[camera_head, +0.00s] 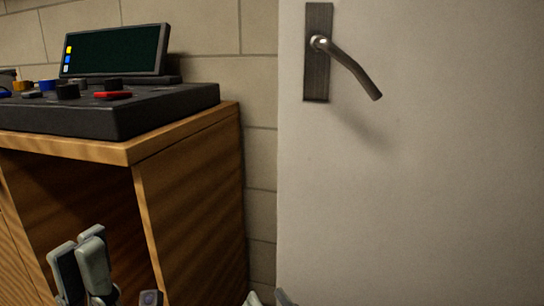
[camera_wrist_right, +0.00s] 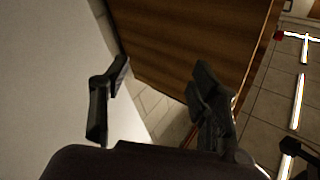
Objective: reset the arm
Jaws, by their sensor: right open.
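My left gripper (camera_head: 80,258) is at the lower left of the head view, in front of the wooden cabinet. Its two grey fingers point up and overlap, so I cannot tell how far apart they are. My right gripper (camera_head: 268,298) shows only its fingertips at the bottom edge of the head view, in front of the white door. In the right wrist view my right gripper (camera_wrist_right: 160,82) is open, with nothing between its dark fingers.
A wooden cabinet (camera_head: 190,205) with an open front stands at the left. A black control console (camera_head: 165,108) with knobs and a screen (camera_head: 115,50) sits on it. A white door (camera_head: 420,200) with a metal lever handle (camera_head: 348,65) is at the right. Tiled floor (camera_wrist_right: 275,85) shows in the wrist view.

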